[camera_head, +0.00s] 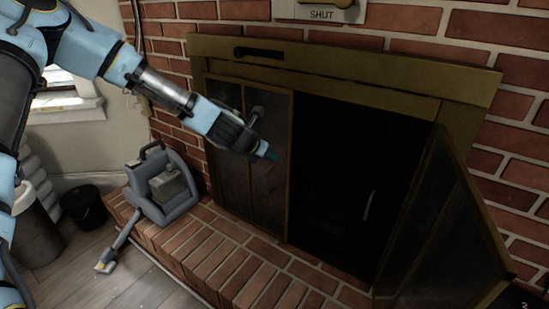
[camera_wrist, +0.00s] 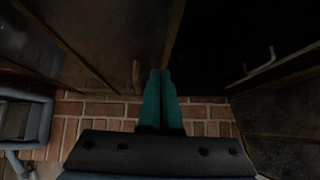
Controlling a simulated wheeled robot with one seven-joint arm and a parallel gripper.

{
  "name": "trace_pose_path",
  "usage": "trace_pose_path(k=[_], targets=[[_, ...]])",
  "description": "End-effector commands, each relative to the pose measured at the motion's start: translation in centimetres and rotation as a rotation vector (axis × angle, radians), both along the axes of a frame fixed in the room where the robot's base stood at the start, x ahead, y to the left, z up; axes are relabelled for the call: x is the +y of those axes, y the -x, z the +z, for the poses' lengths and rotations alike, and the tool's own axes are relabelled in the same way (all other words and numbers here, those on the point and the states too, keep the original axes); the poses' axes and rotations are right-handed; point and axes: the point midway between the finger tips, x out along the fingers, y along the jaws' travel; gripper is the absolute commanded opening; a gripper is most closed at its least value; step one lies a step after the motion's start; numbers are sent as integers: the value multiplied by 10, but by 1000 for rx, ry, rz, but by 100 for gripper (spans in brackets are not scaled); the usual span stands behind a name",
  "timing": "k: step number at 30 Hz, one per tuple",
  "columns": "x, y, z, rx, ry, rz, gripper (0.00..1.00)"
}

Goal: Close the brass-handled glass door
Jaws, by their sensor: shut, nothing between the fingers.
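The left glass door (camera_head: 228,150) has dark panes in a brass-coloured frame and stands close to the plane of the fireplace opening; I cannot tell if it is fully flush. Its small brass handle (camera_wrist: 136,76) shows just left of my fingertips in the wrist view, and faintly in the head view (camera_head: 270,179). My gripper (camera_head: 269,154) is shut and empty in front of this door, near its free edge. In the wrist view its teal fingers (camera_wrist: 160,74) lie together; whether they touch the door is unclear.
The right glass door (camera_head: 445,235) stands swung outward, with a pale handle (camera_head: 370,204). The dark opening (camera_head: 335,180) lies between the doors. A grey vacuum-like appliance (camera_head: 165,185) stands on the brick hearth (camera_head: 215,245); a black bucket (camera_head: 83,207) is at left. A sign reads SHUT (camera_head: 321,14).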

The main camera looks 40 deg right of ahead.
Motion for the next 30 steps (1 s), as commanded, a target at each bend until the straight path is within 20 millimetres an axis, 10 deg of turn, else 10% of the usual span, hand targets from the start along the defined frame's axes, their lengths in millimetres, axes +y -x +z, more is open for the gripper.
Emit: trace_pose_path(k=[18, 30], targets=[[60, 14, 54, 1, -3, 3, 0], [79, 9, 51, -79, -51, -71, 0]])
